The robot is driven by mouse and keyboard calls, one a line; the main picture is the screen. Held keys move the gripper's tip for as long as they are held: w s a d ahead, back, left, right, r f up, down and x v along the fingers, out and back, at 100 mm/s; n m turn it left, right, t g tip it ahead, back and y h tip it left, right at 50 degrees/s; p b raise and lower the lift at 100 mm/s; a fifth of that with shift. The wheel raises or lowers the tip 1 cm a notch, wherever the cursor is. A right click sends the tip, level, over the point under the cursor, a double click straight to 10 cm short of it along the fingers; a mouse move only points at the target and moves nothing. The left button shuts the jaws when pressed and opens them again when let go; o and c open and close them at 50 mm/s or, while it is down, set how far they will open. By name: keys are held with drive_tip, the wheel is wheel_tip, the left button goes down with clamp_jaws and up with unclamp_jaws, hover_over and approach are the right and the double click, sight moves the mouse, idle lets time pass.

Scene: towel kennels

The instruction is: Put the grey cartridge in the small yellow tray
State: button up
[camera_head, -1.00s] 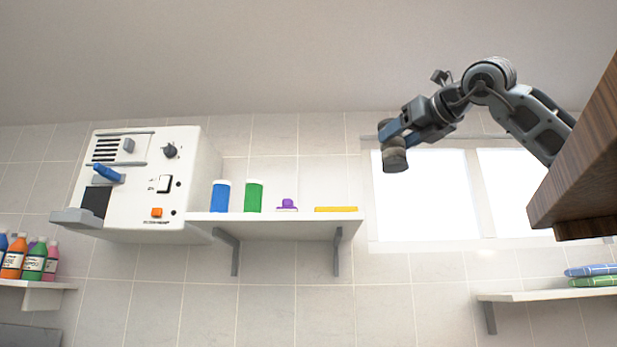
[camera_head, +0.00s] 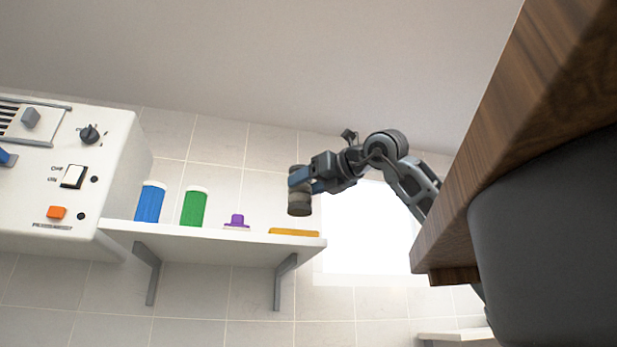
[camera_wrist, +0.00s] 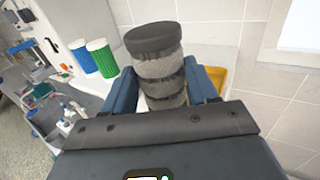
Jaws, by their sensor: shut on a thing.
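My gripper (camera_head: 303,184) is shut on the grey cartridge (camera_head: 299,208), a ribbed cylinder with dark bands, and holds it upright in the air. In the wrist view the grey cartridge (camera_wrist: 158,62) stands between the two blue fingers (camera_wrist: 166,90). The small yellow tray (camera_head: 294,232) lies at the right end of the wall shelf, seen edge-on from below, with the cartridge above it. In the wrist view the yellow tray (camera_wrist: 214,80) shows behind the cartridge and right finger, partly hidden. The inside of the tray cannot be seen in the head view.
On the white shelf (camera_head: 215,243) stand a blue canister (camera_head: 150,203), a green canister (camera_head: 194,208) and a purple-knobbed item (camera_head: 237,221). A white machine (camera_head: 110,160) is at the left. A wooden cabinet (camera_head: 530,120) fills the right.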

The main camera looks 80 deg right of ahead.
drive_tip(key=shift+w+d+f+p, duration=0.2)
drive_tip(key=shift+w+d+f, duration=0.5)
drive_tip(key=shift+d, duration=0.7)
drive_tip(key=shift+w+d+f+p, duration=0.15)
drive_tip(key=shift+w+d+f, duration=0.55)
drive_tip(key=shift+d, duration=0.65)
drive_tip(key=shift+w+d+f+p, duration=0.2)
drive_tip(key=shift+w+d+f, duration=0.5)
drive_tip(key=shift+d, duration=0.7)
drive_tip(key=o, duration=1.2)
drive_tip(key=b+v, duration=0.1)
drive_tip(key=v, duration=0.7)
drive_tip(key=shift+b, duration=0.4)
